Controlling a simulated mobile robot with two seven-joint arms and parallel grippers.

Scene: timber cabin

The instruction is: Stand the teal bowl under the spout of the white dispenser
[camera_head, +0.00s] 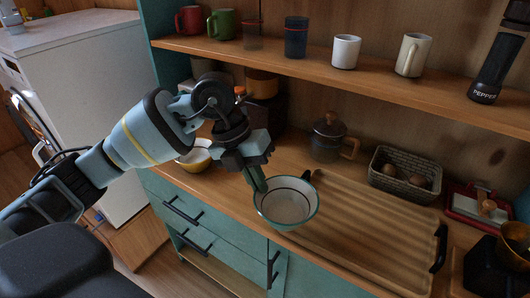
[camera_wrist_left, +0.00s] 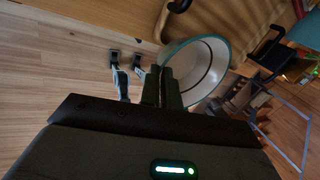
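The teal bowl (camera_head: 287,205), white inside with a teal rim and a dark line, is near the front edge of the counter, beside the wooden tray. My left gripper (camera_head: 259,186) comes down at its left side, with its fingers closed on the rim. The left wrist view shows the fingers (camera_wrist_left: 163,88) close together at the rim of the bowl (camera_wrist_left: 200,68). The bowl looks upright or slightly tilted; I cannot tell its height over the counter. A white object at the top left corner is cut off; I cannot tell whether it is the dispenser. My right gripper is not in view.
The wooden tray (camera_head: 365,232) with dark handles covers much of the counter. A yellow bowl (camera_head: 196,156), a brown lidded pot (camera_head: 328,137) and a basket (camera_head: 402,172) stand around it. Mugs line the shelf (camera_head: 390,82) above. A white-topped cabinet (camera_head: 70,28) is at left.

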